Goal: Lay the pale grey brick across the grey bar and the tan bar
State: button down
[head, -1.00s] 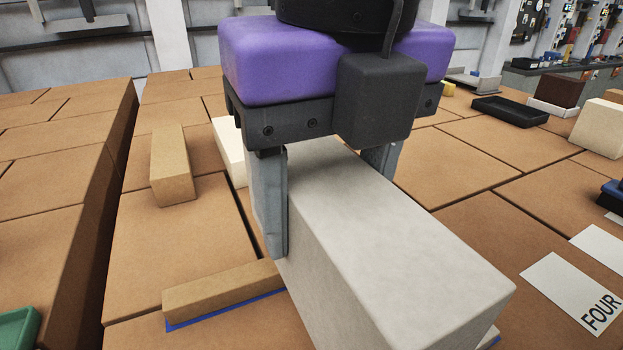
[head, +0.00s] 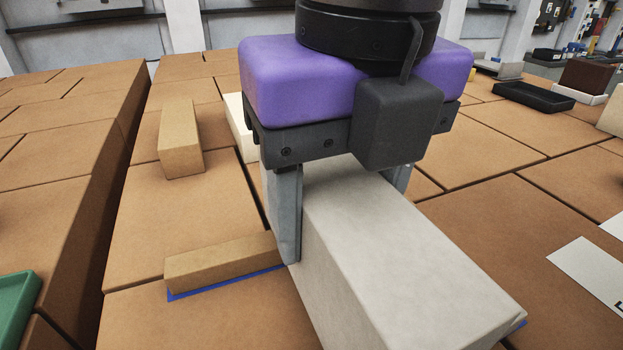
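The pale grey brick (head: 400,262) is a large, long block running from under my gripper toward the lower right of the head view. My gripper (head: 346,215) points down with one finger on each side of it, shut on its far part. A tan bar (head: 222,262) lies on a blue strip to the left of the brick, its right end close to my left finger. I cannot make out the grey bar; the brick may hide it. The brick's underside is hidden, so I cannot tell whether it touches anything below.
A tan block (head: 180,140) and a cream block (head: 240,127) stand farther back. A green tray (head: 18,305) is at the lower left. A white card (head: 590,272) lies at the right, with a black tray (head: 534,97) beyond. Brown surface right of the brick is mostly clear.

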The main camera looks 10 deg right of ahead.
jog(key=shift+f+b, duration=0.25)
jog(key=shift+b, duration=0.05)
jog(key=shift+c, duration=2.2)
grip_release()
jog(key=shift+r+p, duration=0.6)
jog(key=shift+p, duration=0.1)
jog(key=r+p, duration=0.2)
jog(key=r, duration=0.2)
jog(key=s+r+p, duration=0.1)
jog(key=r+p, duration=0.4)
jog(key=r, duration=0.2)
jog(key=shift+s+d+r, duration=0.15)
jog(key=shift+s+r, duration=0.05)
jog(key=shift+r, duration=0.1)
jog(key=shift+s, duration=0.1)
